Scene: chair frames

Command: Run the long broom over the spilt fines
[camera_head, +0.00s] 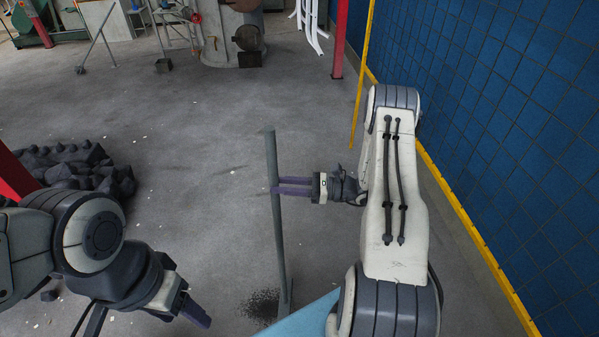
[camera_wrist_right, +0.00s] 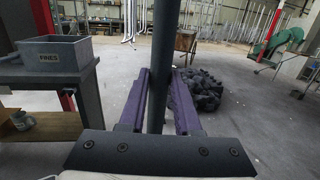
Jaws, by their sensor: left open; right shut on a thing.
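The long broom (camera_head: 275,225) stands nearly upright on the floor, a grey-green pole with its foot beside the dark spilt fines (camera_head: 260,304). The fines lie just left of the foot. My right gripper (camera_head: 279,187) is shut on the upper part of the pole. In the right wrist view the pole (camera_wrist_right: 161,60) stands between the purple fingers of this gripper (camera_wrist_right: 160,95). My left gripper (camera_head: 197,312) is open and empty, low at the left of the fines and apart from the broom.
A grey bin marked FINES (camera_wrist_right: 45,68) sits on a bench in the right wrist view. A dark rock heap (camera_head: 85,165) lies at the left. A blue tiled wall (camera_head: 500,130) and yellow floor-edge strip (camera_head: 450,195) bound the right. A light-blue surface (camera_head: 305,318) is near. The middle floor is mostly clear.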

